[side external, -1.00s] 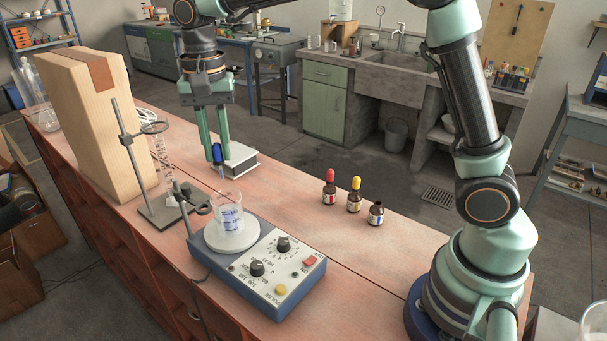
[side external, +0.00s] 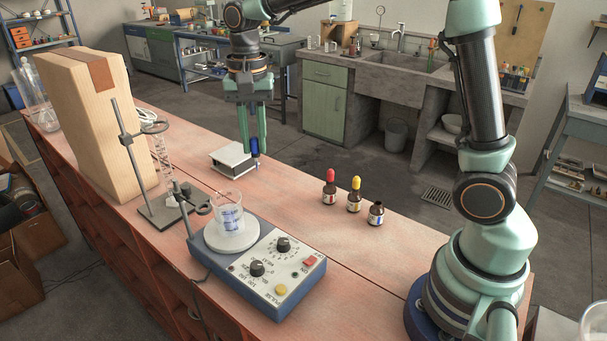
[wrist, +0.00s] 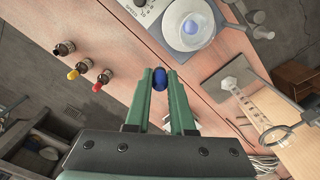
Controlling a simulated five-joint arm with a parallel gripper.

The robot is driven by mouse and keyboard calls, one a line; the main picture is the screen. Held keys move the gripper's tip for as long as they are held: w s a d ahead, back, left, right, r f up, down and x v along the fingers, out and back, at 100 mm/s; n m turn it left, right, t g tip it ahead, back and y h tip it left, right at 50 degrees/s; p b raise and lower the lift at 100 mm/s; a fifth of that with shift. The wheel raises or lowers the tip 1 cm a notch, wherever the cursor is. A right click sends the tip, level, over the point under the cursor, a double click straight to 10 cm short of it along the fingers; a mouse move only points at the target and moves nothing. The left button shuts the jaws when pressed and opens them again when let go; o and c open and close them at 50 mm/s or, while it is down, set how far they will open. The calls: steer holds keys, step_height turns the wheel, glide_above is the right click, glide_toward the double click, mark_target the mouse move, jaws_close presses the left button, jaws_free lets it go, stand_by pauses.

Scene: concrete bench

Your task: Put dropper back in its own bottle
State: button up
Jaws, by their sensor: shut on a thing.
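In the wrist view the blue bulb (wrist: 159,79) sits between the green fingers (wrist: 160,90). The dropper's glass tip is hard to make out. The open brown bottle with a blue-marked label (side external: 375,214) stands upright to the right of the gripper, with no cap. It also shows at upper left in the wrist view (wrist: 64,48).
A red-topped bottle (side external: 330,189) and a yellow-topped bottle (side external: 354,195) stand left of the open bottle. A beaker (side external: 228,216) sits on the stirrer (side external: 262,268). The bench between box and bottles is clear.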

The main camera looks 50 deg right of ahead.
steer(key=s+d+f+m, duration=0.1)
steer(key=s+d+f, duration=0.1)
steer(key=s+d, duration=0.35)
steer(key=s+d+f+m, duration=0.2)
steer(key=d, duration=0.6)
steer(key=m, duration=0.2)
glide_above(376, 213)
steer(key=d, duration=0.1)
step_height(376, 213, down, 4)
steer(key=shift+w+d+f, duration=0.1)
steer(key=shift+f, duration=0.65)
steer(key=shift+w+d+f, duration=0.1)
steer(key=shift+f, duration=0.6)
steer(key=shift+f, duration=1.1)
steer(key=shift+f, duration=1)
steer(key=o, duration=1.2)
